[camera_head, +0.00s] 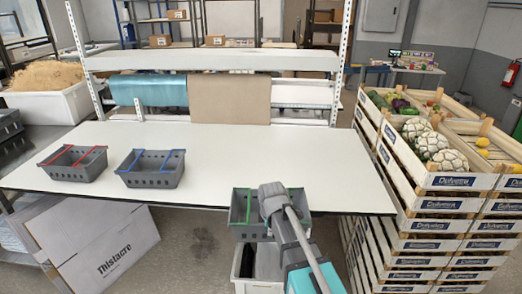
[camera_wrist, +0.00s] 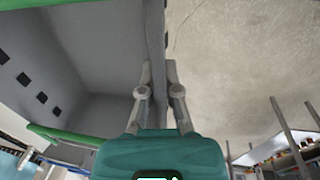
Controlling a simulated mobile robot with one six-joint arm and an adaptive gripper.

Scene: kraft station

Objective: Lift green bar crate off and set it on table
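The green bar crate (camera_head: 240,208) is a grey bin with green bars, in front of the white table (camera_head: 300,155) in the head view. It sits above a white tote (camera_head: 262,284), and my arm hides its right part. Whether it touches the tote is hard to tell. In the wrist view the crate's grey inside (camera_wrist: 85,60) fills the left side. My gripper (camera_wrist: 158,68) has one finger on each side of the crate's wall and looks shut on it. In the head view my gripper (camera_head: 270,192) is at the crate's top.
Grey crates with red bars (camera_head: 72,163) and blue bars (camera_head: 150,168) stand on the table's left. The table's middle and right are clear. A paper roll rack (camera_head: 215,62) spans the back. Stacked produce crates (camera_head: 430,205) stand right; a cardboard box (camera_head: 100,245) lies left below.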

